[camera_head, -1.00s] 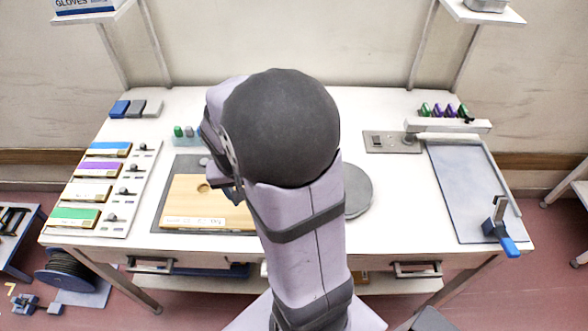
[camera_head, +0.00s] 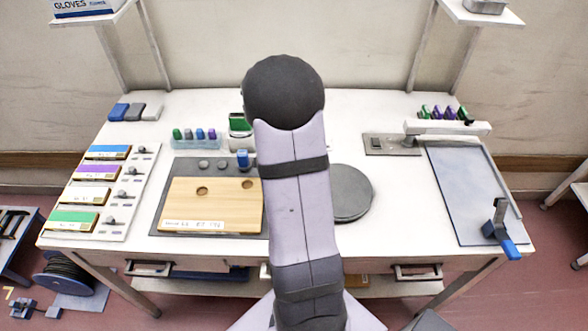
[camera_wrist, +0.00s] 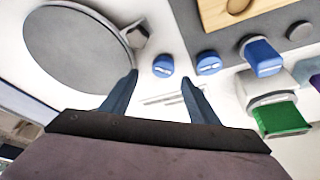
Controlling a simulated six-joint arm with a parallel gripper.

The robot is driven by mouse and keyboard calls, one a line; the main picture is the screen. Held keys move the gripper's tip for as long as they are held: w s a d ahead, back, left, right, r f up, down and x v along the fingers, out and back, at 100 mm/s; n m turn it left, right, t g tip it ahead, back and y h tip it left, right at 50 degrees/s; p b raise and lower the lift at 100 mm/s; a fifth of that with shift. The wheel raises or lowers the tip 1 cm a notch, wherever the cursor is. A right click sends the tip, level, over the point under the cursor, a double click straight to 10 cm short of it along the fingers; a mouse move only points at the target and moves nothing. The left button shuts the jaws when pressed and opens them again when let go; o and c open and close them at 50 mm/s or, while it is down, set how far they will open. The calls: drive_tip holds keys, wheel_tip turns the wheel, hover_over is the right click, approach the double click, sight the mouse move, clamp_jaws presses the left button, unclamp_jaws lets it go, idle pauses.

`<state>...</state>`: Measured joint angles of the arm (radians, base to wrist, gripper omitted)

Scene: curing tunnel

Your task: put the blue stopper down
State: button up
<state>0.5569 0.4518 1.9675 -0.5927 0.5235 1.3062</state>
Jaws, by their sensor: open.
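A blue stopper-like block (camera_head: 243,160) stands at the back right corner of the dark mat, behind the wooden board (camera_head: 190,205). It also shows in the wrist view (camera_wrist: 263,57), right of my gripper. Two round blue pieces show in the wrist view: one (camera_wrist: 163,66) appears between and beyond my fingertips, the other (camera_wrist: 208,62) just right of them. I cannot tell which blue piece is the task's stopper. My gripper (camera_wrist: 160,82) is open, with nothing held between its fingers. My arm hides the gripper and the round blue pieces in the head view.
A clear rack (camera_head: 196,143) with green, grey, blue and purple stoppers stands behind the mat. A green-topped item (camera_head: 240,123) stands beside it. A grey disc (camera_head: 352,193) lies right of my arm. A grey tray (camera_head: 475,190) with a blue-handled clamp (camera_head: 501,228) is further right.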

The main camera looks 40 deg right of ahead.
drive_tip(key=shift+w+f+p, duration=0.1)
drive_tip(key=shift+f+p, duration=0.3)
drive_tip(key=shift+f, duration=0.3)
drive_tip(key=shift+w+p+x, duration=0.2)
drive_tip(key=shift+p+x, duration=0.25)
drive_tip(key=shift+x, duration=1.5)
drive_tip(key=shift+a, duration=0.1)
drive_tip(key=c, duration=1.2)
wheel_tip(320, 180, up, 10)
drive_tip(key=shift+r+b, duration=0.1)
drive_tip(key=shift+b, duration=0.55)
